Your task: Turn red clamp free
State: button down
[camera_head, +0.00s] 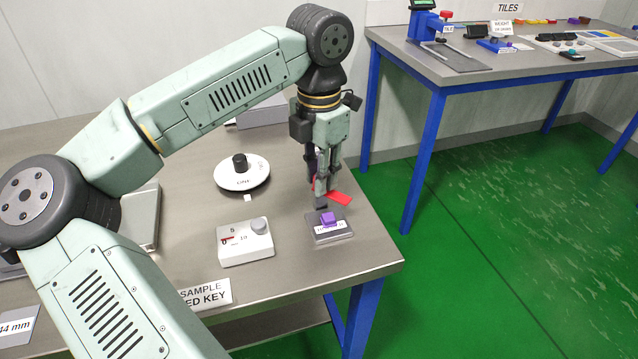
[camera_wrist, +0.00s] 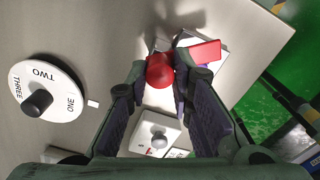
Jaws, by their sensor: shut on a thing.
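The red clamp shows in the head view as a flat red lever (camera_head: 340,198) sticking out to the right beside my fingertips. In the wrist view a round red knob (camera_wrist: 159,71) sits between my fingertips, with the flat red lever (camera_wrist: 205,52) to its right. My gripper (camera_head: 321,187) points down at the clamp, and its fingers (camera_wrist: 160,84) are closed on the red knob. A small grey base (camera_head: 331,237) with a purple block (camera_head: 328,218) and a label lies just below. The clamp's lower part is hidden by my fingers.
A white dial disc (camera_head: 231,181) with a black knob stands left of my gripper. A white box (camera_head: 246,250) with a grey knob stands in front. The table's right edge (camera_head: 380,235) is close. Another bench (camera_head: 450,75) stands behind right.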

jog(key=n+b, duration=0.3)
jog(key=n, duration=0.2)
jog(key=shift+f+n, duration=0.1)
jog(key=shift+n, duration=0.3)
jog(key=n+b, duration=0.1)
jog(key=n, duration=0.3)
jog(key=shift+d+n+b, duration=0.1)
jog(key=shift+n+b, duration=0.2)
jog(key=shift+b, duration=0.05)
jog(key=c, duration=1.4)
grip_release()
notch_tip(320, 180, up, 12)
jog(key=shift+r, duration=0.15)
jog(key=shift+s, duration=0.1)
